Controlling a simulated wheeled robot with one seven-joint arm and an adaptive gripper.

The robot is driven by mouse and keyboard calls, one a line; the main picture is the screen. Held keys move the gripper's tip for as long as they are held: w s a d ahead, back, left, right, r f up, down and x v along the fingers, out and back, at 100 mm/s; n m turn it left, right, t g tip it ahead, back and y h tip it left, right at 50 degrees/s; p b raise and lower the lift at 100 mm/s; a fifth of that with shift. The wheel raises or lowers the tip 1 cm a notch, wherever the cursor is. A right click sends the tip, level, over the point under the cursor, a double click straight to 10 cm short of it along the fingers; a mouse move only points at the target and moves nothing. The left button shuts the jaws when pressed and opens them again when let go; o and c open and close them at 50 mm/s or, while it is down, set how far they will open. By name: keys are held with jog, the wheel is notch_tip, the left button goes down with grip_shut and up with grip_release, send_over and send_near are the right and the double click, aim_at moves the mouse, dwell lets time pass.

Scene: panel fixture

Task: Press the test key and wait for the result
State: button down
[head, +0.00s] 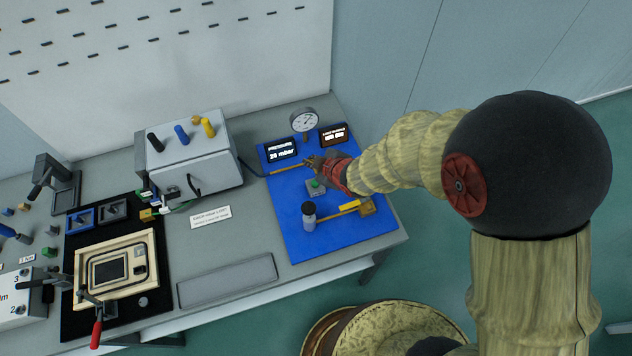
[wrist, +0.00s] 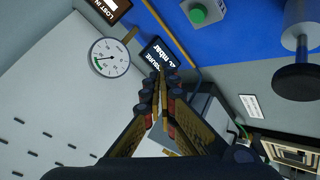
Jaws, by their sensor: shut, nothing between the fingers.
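The test key, which I take to be the green button (head: 316,184) on a small grey box, sits on the blue board (head: 290,225). In the wrist view the green button (wrist: 198,14) is at the top edge, unobstructed. My gripper (head: 311,161) is shut and empty, over the board just behind the button. In the wrist view my gripper's fingertips (wrist: 161,82) are together and apart from the button. A black display (head: 281,149) reads "PRESSURE 20 mbar".
A grey cylinder with a dark top (head: 308,214) and a brass fitting with a yellow lever (head: 350,206) stand in front of the button. A grey box (head: 195,158) with coloured knobs is to the left. The board's front left part is clear.

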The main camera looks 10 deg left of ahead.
aim_at(313, 184)
jog(key=shift+f, duration=0.2)
notch_tip(313, 184, down, 8)
jog(key=b, duration=0.7)
jog(key=shift+f, duration=0.25)
jog(key=shift+f, duration=0.1)
dwell(1.0)
jog(key=shift+f+b, duration=0.3)
jog(key=shift+b, duration=0.2)
jog(key=shift+f+b, duration=0.45)
dwell(0.6)
jog(key=shift+r, duration=0.1)
dwell(0.3)
jog(key=shift+r+p, duration=0.65)
jog(key=shift+r, duration=0.15)
